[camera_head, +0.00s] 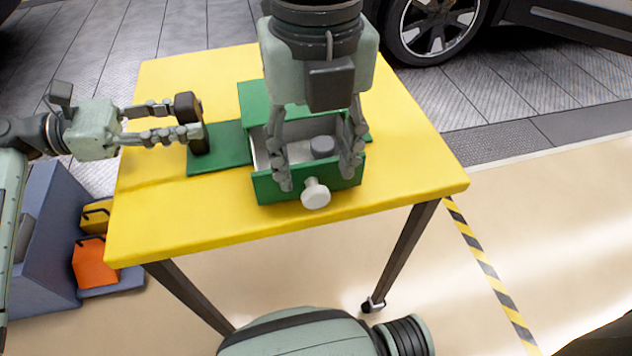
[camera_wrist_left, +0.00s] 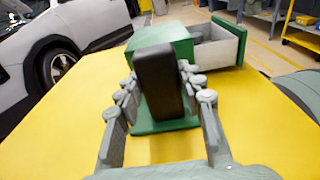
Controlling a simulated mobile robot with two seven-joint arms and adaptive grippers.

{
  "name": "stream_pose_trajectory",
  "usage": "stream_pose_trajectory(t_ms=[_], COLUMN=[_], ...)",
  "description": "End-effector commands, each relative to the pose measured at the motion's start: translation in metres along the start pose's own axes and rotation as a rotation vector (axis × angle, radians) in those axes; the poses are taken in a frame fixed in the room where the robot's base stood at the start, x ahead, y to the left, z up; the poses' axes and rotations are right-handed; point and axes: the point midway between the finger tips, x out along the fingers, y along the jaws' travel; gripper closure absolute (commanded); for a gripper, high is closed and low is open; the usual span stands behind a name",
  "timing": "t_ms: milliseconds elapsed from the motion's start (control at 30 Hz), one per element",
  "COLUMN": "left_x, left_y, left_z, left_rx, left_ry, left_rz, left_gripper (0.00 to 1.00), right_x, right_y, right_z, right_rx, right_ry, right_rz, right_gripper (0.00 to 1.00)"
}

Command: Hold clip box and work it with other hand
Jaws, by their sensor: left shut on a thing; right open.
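The green clip box (camera_head: 259,95) stands on the yellow table, with its drawer (camera_head: 281,189) pulled out toward the front. A pale round knob (camera_head: 315,193) is on the drawer front. A grey round piece (camera_head: 322,146) lies inside the drawer. My left gripper (camera_head: 190,120) is shut on a dark upright handle (camera_head: 197,140) on the box's green base plate (camera_head: 219,160); the handle also shows in the left wrist view (camera_wrist_left: 158,82). My right gripper (camera_head: 317,175) is open, pointing down over the drawer, its fingers on either side of the grey piece. Its arm hides part of the box.
The yellow table (camera_head: 400,170) is clear to the right of the box and at its front. A blue-grey stand (camera_head: 45,240) with an orange container (camera_head: 93,263) is at the lower left. A car wheel (camera_head: 432,25) is behind the table.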

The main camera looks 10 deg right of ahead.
Motion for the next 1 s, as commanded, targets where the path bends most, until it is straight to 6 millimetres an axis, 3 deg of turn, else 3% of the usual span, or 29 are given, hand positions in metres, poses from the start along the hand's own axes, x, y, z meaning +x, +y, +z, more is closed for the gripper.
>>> stream_pose_trajectory(t_ms=[100,300,667,1000], left_x=[0.0,0.0,0.0,0.0], left_y=[0.0,0.0,0.0,0.0], left_z=[0.001,0.001,0.001,0.001], left_rx=[0.001,0.001,0.001,0.001], left_ry=[-0.001,-0.001,-0.001,-0.001], left_rz=[0.0,0.0,0.0,0.0], left_gripper=[0.86,0.86,0.86,0.86], right_x=[0.022,0.044,0.049,0.049], right_y=[0.0,0.0,0.0,0.001], right_z=[-0.001,-0.001,0.0,0.0], right_rx=[-0.001,0.0,-0.001,-0.001], right_ry=[0.003,0.001,-0.001,-0.001], right_rz=[0.0,0.001,0.002,0.002], right_gripper=[0.5,0.5,0.5,0.91])
